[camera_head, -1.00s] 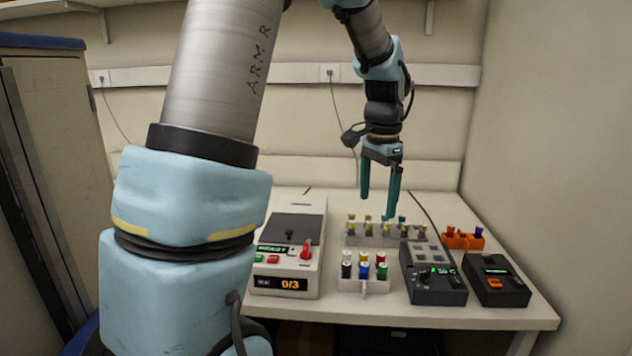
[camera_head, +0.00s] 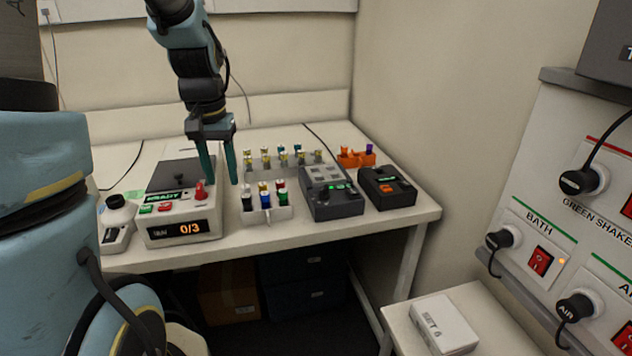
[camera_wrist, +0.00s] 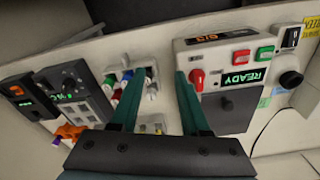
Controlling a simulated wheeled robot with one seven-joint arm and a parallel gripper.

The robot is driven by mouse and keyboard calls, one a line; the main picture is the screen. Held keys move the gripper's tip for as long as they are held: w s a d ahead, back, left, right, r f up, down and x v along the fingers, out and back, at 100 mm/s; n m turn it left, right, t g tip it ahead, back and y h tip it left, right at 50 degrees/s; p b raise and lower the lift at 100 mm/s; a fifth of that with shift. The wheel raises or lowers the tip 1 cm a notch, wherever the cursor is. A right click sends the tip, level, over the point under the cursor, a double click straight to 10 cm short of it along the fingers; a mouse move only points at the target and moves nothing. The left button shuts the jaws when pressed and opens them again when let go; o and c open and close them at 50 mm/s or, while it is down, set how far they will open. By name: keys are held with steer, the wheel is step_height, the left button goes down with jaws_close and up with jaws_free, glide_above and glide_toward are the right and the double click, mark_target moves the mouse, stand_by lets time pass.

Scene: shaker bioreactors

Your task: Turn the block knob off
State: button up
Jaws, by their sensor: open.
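A dark grey block unit (camera_head: 333,200) stands on the bench right of centre, with pale squares on top and a lit green display. Its small dark knob (camera_wrist: 68,83) shows in the wrist view beside the display. The knob's setting is too small to read. No label naming it the block is legible. My gripper (camera_head: 222,180) is open and empty, pointing down above the bench, left of the block unit and apart from it. In the wrist view my gripper (camera_wrist: 158,75) points between the colour-capped vials and the white machine.
A white machine (camera_head: 178,222) with a red knob reads READY and 0/3. Colour-capped vials (camera_head: 264,196) stand left of the block unit, with a vial rack behind. A black device (camera_head: 387,190) and orange rack (camera_head: 357,158) are rightward. A switch panel (camera_head: 565,230) is at far right.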

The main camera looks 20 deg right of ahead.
steer(key=w+d+m, duration=0.2)
steer(key=d+m, duration=0.1)
steer(key=d, duration=1)
steer(key=m+g, duration=0.1)
steer(key=m, duration=0.2)
glide_toward(324, 187)
steer(key=f+p, duration=0.1)
steer(key=f, duration=0.3)
steer(key=f+p, duration=0.1)
steer(key=f, duration=0.4)
steer(key=shift+d, duration=0.2)
jaws_close()
